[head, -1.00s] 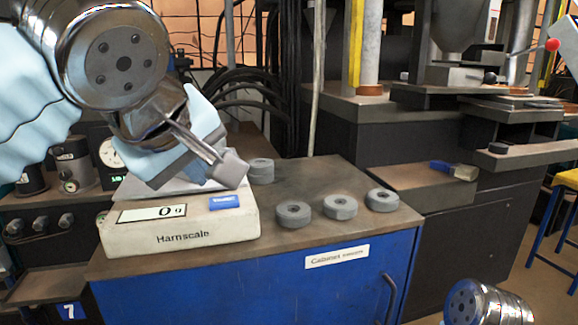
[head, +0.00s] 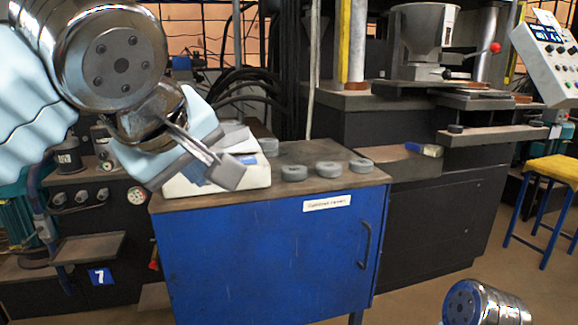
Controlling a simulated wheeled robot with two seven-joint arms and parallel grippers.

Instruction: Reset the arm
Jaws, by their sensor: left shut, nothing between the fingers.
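My left gripper (head: 226,174) is shut and empty. It hangs in the upper left of the head view, in front of the white scale (head: 257,174), and hides most of the scale and its display. Several grey flap discs stand on the brown cabinet top: one (head: 294,171) right of the scale, one (head: 328,169) beside it, one (head: 361,165) farther right, and one (head: 269,147) behind the scale, partly hidden. Of my right arm only a metal link shows at the bottom right; its gripper is out of view.
The blue cabinet (head: 262,262) carries the scale and discs. A dark machine (head: 440,190) stands to its right, with a brush (head: 423,150) on its ledge. A yellow stool (head: 556,168) stands at the far right. The floor in front of the machine is clear.

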